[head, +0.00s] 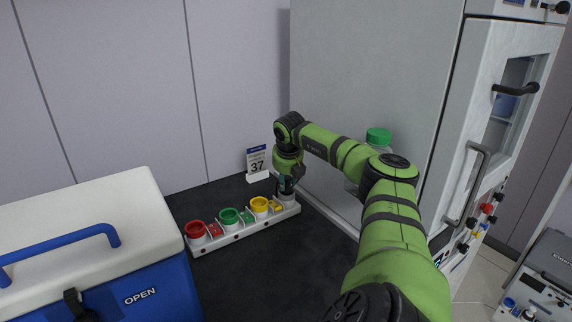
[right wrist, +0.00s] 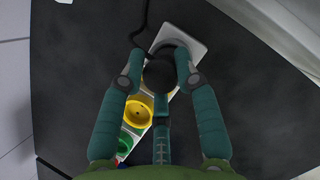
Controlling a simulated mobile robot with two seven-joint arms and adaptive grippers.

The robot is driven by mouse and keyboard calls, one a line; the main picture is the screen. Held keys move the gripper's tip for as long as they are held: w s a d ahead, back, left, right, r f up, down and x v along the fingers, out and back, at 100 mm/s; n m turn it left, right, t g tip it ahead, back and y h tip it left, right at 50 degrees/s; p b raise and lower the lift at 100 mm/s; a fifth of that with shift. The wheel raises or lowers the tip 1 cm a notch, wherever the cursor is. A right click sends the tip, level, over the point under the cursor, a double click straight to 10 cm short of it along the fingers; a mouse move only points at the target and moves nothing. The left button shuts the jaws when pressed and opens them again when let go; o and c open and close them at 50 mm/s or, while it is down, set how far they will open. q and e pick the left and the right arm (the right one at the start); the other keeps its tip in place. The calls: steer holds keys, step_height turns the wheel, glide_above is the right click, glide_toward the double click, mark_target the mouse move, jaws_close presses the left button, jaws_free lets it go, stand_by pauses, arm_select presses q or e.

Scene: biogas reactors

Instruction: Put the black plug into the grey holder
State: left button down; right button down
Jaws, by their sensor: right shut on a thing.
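The grey holder (head: 287,198) is at the right end of a white strip (head: 232,236). In the right wrist view the grey holder (right wrist: 182,47) shows partly behind the plug. In the head view my right gripper (head: 288,184) is right over the grey holder; whether the plug is inside it or just above, I cannot tell. My left gripper is not in view.
Red (head: 195,230), green (head: 229,217) and yellow (head: 259,205) holders stand along the strip. A blue cooler (head: 150,290) is at the left. The dark tabletop (head: 270,275) in front is clear.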

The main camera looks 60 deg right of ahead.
steer(key=shift+f, duration=0.3)
steer(key=c, duration=0.9)
jaws_free()
steer(key=shift+r, duration=0.55)
steer(key=b+v, duration=0.1)
steer(key=v, duration=1)
steer(key=shift+a+r, duration=0.2)
steer(key=shift+r, duration=0.1)
steer(key=shift+s, duration=0.1)
